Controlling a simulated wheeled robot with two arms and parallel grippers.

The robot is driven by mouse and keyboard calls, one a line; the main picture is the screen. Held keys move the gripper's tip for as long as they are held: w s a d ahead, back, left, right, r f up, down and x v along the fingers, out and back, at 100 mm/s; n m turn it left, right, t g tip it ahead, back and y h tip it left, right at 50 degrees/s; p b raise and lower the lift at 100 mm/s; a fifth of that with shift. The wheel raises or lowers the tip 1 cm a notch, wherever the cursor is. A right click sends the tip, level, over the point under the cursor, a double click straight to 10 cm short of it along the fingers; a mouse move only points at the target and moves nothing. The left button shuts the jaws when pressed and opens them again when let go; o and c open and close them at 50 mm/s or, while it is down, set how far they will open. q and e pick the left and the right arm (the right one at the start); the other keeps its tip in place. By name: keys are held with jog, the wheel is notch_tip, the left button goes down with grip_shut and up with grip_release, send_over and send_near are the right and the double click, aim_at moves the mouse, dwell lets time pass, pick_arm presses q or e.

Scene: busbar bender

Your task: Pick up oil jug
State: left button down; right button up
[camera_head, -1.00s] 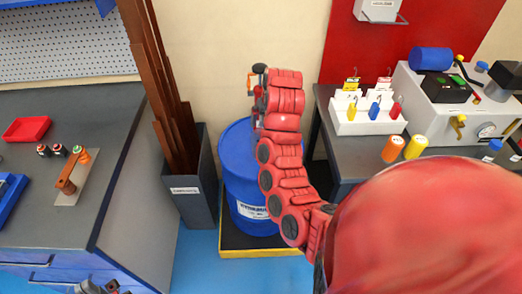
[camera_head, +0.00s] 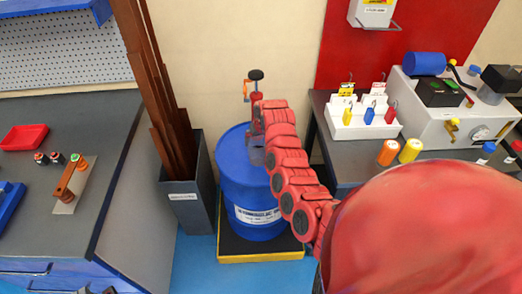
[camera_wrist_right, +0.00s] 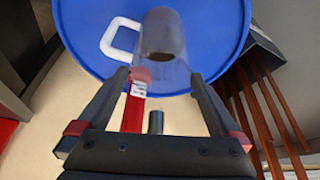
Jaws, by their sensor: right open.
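The oil jug (camera_wrist_right: 163,40) is a clear vessel with a brownish inside and a white handle (camera_wrist_right: 113,38) to its left. It appears over the blue drum lid in the right wrist view; in the head view a greyish clear shape (camera_head: 257,155) shows on the drum, partly behind my arm. My right gripper (camera_wrist_right: 160,77) is open, with the jug's near part seen between its fingertips. I see no grip on it. In the head view the right fingers are mostly hidden by the arm. A dark piece at the bottom left edge may be my left gripper (camera_head: 92,290), mostly cut off.
The blue drum (camera_head: 235,190) stands on a black and yellow pallet (camera_head: 260,247). A grey bin (camera_head: 190,200) with brown bars stands left. Workbenches flank both sides.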

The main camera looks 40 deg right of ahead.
jog(key=shift+w+d+f, duration=0.15)
jog(key=shift+w+f, duration=0.15)
jog(key=shift+f, duration=0.7)
jog(key=shift+c, duration=0.2)
jog(key=shift+w, duration=0.1)
grip_shut()
